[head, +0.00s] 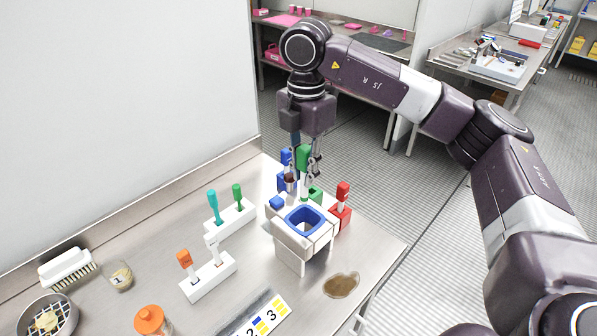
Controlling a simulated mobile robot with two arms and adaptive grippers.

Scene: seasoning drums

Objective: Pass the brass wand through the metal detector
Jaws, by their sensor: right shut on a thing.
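The metal detector (290,238) is a white box with a blue-rimmed square opening on top, standing on the steel table. My right gripper (304,172) points down just behind the opening. It is shut on a green-handled wand (303,157), whose handle shows between the fingers. The wand's lower part is small and partly hidden, and I cannot tell whether it is brass. A blue-handled piece (286,157) shows just left of the fingers. My left gripper is not in view.
A red-handled wand (343,192) stands in a red block beside the detector. White racks hold teal (213,204), green, orange (184,260) and white wands to the left. A brown spill (341,285) and a numbered card (265,315) lie in front. A brush and jars are at lower left.

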